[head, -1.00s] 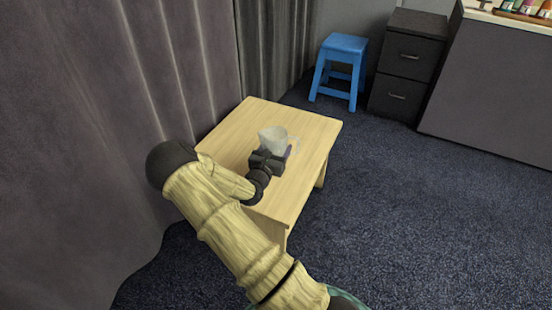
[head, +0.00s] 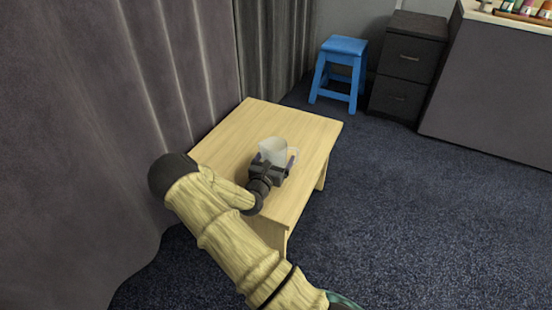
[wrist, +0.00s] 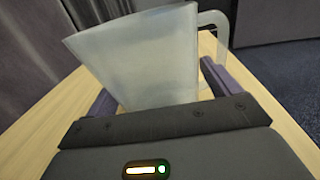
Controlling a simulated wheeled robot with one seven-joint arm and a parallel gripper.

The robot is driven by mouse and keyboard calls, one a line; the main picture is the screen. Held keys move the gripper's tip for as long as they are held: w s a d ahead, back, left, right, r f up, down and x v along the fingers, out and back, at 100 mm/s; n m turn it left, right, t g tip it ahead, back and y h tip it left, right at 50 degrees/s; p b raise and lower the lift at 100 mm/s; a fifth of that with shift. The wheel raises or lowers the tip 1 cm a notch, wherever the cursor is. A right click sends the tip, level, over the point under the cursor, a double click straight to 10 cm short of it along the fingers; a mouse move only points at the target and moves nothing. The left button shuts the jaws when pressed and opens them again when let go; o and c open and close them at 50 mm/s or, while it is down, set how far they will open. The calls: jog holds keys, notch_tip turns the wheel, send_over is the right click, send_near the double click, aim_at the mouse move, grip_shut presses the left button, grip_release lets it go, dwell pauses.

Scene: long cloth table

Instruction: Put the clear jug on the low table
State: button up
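The clear jug (head: 273,150) stands on the low wooden table (head: 250,122), near the middle of its top, and looks upright in the head view. Its handle is on the right. In the wrist view the jug (wrist: 150,62) looks tilted and fills the space ahead of the palm. My gripper (head: 275,160) is low over the table on the near side of the jug. Its fingers are spread, one on each side of the jug, with small gaps showing in the wrist view (wrist: 160,90). The jug's lower near side is partly hidden by my gripper.
Grey curtains (head: 180,70) hang close along the table's left side. A blue stool (head: 340,70) and a dark drawer cabinet (head: 407,65) stand at the back. A counter (head: 490,90) is at the right. The carpet right of the table is clear.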

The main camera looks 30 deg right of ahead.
jog(key=shift+r, duration=0.1)
jog(key=shift+s+a+r, duration=0.1)
jog(key=shift+s+a, duration=0.05)
jog(key=shift+a, duration=0.05)
jog(key=p+v, duration=0.4)
jog(key=v, duration=0.6)
jog(key=shift+v, duration=0.8)
jog(key=shift+d, duration=0.1)
